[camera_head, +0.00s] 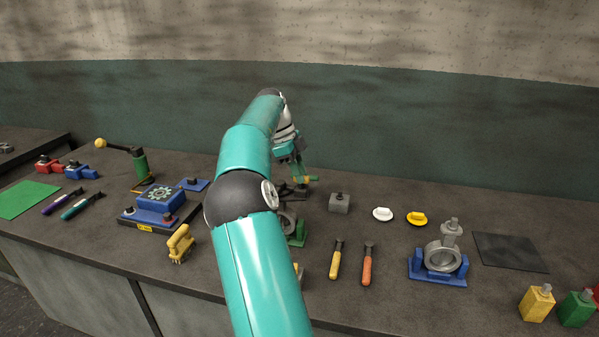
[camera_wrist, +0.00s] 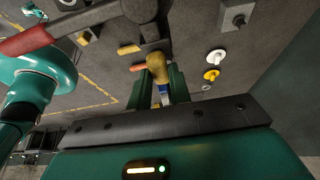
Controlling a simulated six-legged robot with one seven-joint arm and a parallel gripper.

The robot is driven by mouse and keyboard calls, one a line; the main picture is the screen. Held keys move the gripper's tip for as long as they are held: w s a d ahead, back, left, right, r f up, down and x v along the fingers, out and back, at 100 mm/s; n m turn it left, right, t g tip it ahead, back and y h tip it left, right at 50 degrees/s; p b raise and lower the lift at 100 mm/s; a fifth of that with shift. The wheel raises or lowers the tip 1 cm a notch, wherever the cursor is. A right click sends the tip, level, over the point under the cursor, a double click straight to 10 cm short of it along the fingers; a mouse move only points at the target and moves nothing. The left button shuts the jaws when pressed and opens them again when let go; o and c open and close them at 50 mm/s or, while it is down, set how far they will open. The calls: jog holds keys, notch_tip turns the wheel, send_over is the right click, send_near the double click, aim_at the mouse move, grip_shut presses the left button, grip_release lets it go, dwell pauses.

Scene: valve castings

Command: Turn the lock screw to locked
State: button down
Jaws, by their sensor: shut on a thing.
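My gripper (camera_head: 296,157) is at the back of the bench, beyond my teal arm, low over a dark base with green and yellow parts (camera_head: 311,179). In the wrist view my gripper (camera_wrist: 161,84) has its two green fingers on either side of a tan, rounded, knob-like piece (camera_wrist: 157,68) and is shut on it. A small blue and silver part (camera_wrist: 164,97) shows below that piece, between the fingers. I cannot tell whether the held piece is the lock screw. My arm hides part of the bench, and no locked mark can be read.
To the right are a grey block (camera_head: 339,203), a white dish (camera_head: 383,213), a yellow dish (camera_head: 416,218) and a ring casting on a blue stand (camera_head: 438,263). Yellow (camera_head: 336,262) and orange (camera_head: 367,266) handled tools lie in front. A blue fixture (camera_head: 159,202) stands left.

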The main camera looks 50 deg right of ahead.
jog(key=shift+r, duration=0.15)
jog(key=c, duration=1.3)
grip_release()
jog(key=v, duration=0.7)
jog(key=shift+w+r, duration=0.1)
jog(key=shift+r, duration=0.05)
jog(key=shift+a, duration=0.1)
